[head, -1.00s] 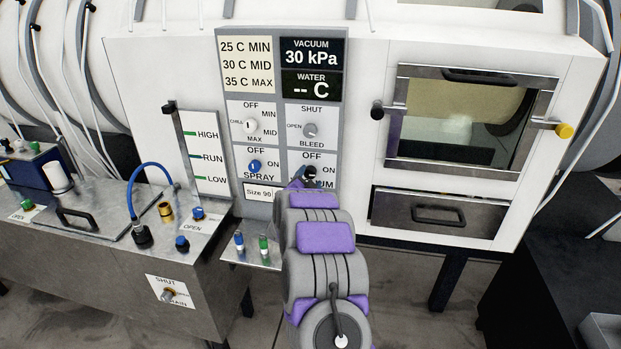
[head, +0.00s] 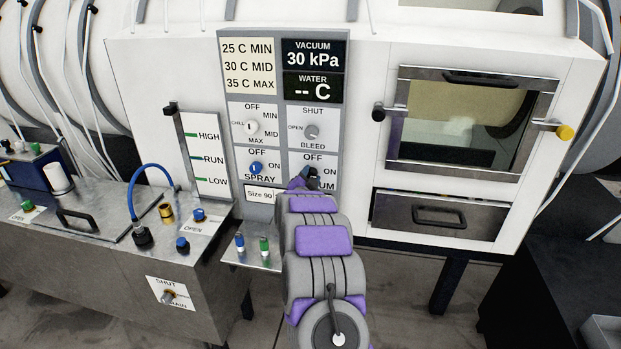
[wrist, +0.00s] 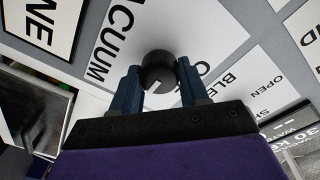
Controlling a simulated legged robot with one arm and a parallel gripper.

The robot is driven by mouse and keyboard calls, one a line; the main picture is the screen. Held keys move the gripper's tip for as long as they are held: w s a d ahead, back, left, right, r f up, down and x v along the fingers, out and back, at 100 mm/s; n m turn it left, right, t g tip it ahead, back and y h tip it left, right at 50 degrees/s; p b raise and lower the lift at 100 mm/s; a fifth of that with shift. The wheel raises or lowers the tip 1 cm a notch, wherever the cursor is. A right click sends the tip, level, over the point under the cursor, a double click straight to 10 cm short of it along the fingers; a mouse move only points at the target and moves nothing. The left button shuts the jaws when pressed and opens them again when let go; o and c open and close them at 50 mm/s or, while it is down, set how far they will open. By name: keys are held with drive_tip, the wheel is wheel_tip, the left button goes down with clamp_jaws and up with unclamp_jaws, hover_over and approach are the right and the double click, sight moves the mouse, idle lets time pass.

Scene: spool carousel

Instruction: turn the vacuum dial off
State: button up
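The vacuum dial (wrist: 158,70) is a dark round knob on a white label plate. In the wrist view, it fills the space between the two blue fingers of my gripper (wrist: 159,82). The fingers appear to touch both its sides. A small light mark shows on the side of the knob facing the gripper. The word VACUUM lies to its left, and OFF, partly covered, to its right. In the head view, my gripper (head: 306,178) reaches the vacuum plate (head: 312,158) at the panel's lower right. My arm hides much of the plate. OFF and the end of VACUUM show.
The bleed dial (head: 311,131) is just above and the spray dial (head: 255,168) to the left. The temperature dial (head: 250,127) is at upper left. A display (head: 313,60) reads 30 kPa. Small blue and green fittings (head: 251,243) stand on a shelf left of my arm.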

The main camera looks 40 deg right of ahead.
drive_tip(key=shift+s+f, duration=0.1)
drive_tip(key=shift+f, duration=0.1)
drive_tip(key=c, duration=0.4)
drive_tip(key=shift+r+n+p, duration=0.1)
drive_tip(key=shift+n+p, duration=0.3)
drive_tip(key=shift+p, duration=0.25)
drive_tip(key=shift+a+n+t+p, duration=0.15)
drive_tip(key=shift+n+t+p, duration=0.25)
drive_tip(key=shift+n+p, duration=8.85)
drive_tip(key=shift+m+p, duration=0.25)
drive_tip(key=shift+p, duration=0.3)
